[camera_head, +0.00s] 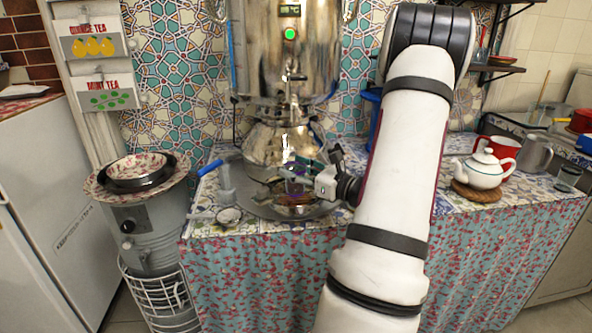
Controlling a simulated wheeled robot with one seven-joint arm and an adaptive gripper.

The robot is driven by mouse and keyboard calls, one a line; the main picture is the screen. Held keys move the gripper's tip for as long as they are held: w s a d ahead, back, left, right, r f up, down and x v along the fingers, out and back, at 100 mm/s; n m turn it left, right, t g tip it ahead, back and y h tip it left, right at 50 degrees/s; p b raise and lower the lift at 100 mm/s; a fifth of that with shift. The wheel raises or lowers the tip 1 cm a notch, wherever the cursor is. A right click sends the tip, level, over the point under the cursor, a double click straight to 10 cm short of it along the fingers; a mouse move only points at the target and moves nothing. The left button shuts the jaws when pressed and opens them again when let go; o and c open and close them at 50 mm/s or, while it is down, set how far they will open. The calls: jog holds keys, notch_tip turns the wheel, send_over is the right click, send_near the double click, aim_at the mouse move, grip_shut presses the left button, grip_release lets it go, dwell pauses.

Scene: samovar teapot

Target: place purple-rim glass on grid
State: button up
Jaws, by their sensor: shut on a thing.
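My gripper (298,176) reaches in from the right, below the samovar's tap, and is shut on a small glass. The purple-rim glass (293,186) shows only in part between the fingers, with a bit of purple at its edge. The grid (292,210) is a dark, brownish round piece on the metal tray in front of the samovar. The glass is right over the grid in the picture; I cannot tell whether it touches it.
The large metal samovar (283,60) stands close behind my gripper. A blue-handled item (226,182) and a small dish (229,215) are on the left. My arm hides the table's middle right.

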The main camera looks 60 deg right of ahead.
jog(key=o, duration=1.4)
jog(key=shift+c, duration=0.2)
